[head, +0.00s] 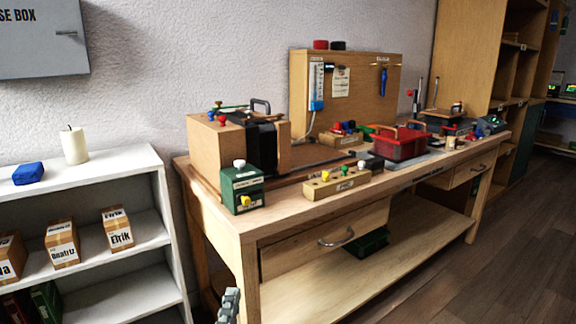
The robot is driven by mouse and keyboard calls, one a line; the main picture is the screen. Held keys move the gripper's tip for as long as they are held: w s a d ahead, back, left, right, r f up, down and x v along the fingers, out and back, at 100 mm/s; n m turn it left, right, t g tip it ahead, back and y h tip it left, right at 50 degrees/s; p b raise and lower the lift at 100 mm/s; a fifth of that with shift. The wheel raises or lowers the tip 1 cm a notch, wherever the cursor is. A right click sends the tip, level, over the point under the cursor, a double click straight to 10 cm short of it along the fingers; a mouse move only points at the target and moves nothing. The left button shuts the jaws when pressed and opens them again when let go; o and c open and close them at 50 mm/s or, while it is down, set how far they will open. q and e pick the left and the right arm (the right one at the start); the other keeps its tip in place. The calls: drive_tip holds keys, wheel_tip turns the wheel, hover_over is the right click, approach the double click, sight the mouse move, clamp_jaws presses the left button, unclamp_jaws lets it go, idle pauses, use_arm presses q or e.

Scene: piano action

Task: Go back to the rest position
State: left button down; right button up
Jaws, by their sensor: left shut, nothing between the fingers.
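My left gripper (229,304) shows only in part at the bottom edge of the head view, left of the middle. It is shut and empty, in front of the left end of the wooden workbench (222,218) and apart from the things on it. The rest of my left arm is out of the picture. My right gripper is not in view.
The bench carries a green box (242,190), a wooden block with coloured knobs (337,184), a red box (398,145) and a wooden pegboard (355,85). A white shelf (125,170) with labelled boxes stands left. The floor (505,245) at right is clear.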

use_arm(q)
drive_tip(key=s+a+f+n+g+y, duration=0.2)
drive_tip(key=a+f+n+g+y, duration=0.55)
drive_tip(key=a+f, duration=1.8)
drive_tip(key=s+a+f+n+g+h, duration=0.1)
drive_tip(key=s+a+f+n+g, duration=0.65)
drive_tip(key=s+a+f, duration=0.85)
drive_tip(key=s+d+f+g+h, duration=0.1)
drive_tip(key=s+d+f+h, duration=0.1)
drive_tip(key=d, duration=0.9)
drive_tip(key=s+d+f+n+g+h, duration=0.1)
drive_tip(key=d+f, duration=0.4)
drive_tip(key=d, duration=0.7)
drive_tip(key=shift+s+n+h, duration=0.3)
drive_tip(key=shift+s+h, duration=0.2)
drive_tip(key=shift+h, duration=0.05)
drive_tip(key=shift+d, duration=0.1)
